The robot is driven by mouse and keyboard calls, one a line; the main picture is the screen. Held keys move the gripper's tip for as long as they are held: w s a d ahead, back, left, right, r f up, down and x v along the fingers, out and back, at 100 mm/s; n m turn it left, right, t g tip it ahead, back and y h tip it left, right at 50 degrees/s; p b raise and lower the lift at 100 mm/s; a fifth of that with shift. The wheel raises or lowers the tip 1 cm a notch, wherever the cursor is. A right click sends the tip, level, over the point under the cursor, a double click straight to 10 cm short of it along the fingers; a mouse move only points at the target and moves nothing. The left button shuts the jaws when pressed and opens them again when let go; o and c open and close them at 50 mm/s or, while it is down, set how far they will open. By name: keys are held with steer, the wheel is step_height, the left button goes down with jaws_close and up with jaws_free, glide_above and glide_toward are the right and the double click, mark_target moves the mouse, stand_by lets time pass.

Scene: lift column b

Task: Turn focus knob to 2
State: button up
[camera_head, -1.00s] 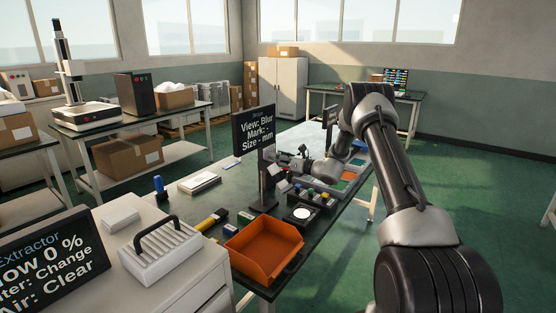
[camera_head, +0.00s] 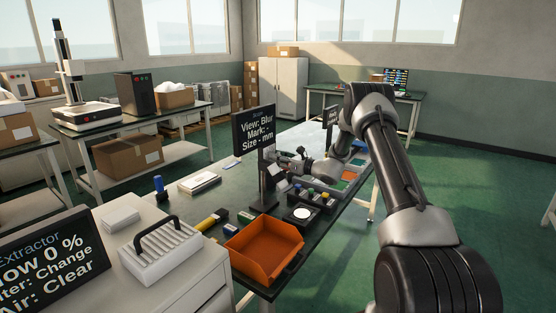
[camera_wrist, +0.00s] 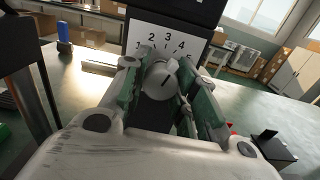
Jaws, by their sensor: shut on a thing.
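The focus knob (camera_wrist: 158,84) is a pale round knob with a dark pointer line, in the wrist view, in front of a white dial plate (camera_wrist: 148,31) numbered 1, 2, 3, 4. The pointer line slants to the upper right; the exact number it marks is hard to tell. My gripper (camera_wrist: 160,71) is shut on the knob, one green-padded finger on each side. In the head view my gripper (camera_head: 290,163) is at the scope behind the sign, and the knob is too small to make out. The scope sign (camera_head: 256,129) reads "View: Blur", "Mark: -", "Size - mm".
An orange bin (camera_head: 265,250) and a black block with small coloured items (camera_head: 312,196) stand on the bench near the scope. The bench between has free room.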

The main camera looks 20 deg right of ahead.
steer(key=n, duration=0.4)
steer(key=shift+n, duration=2.5)
steer(key=o, duration=1.1)
steer(key=shift+c, duration=0.2)
steer(key=shift+d, duration=0.1)
steer(key=v, duration=1.2)
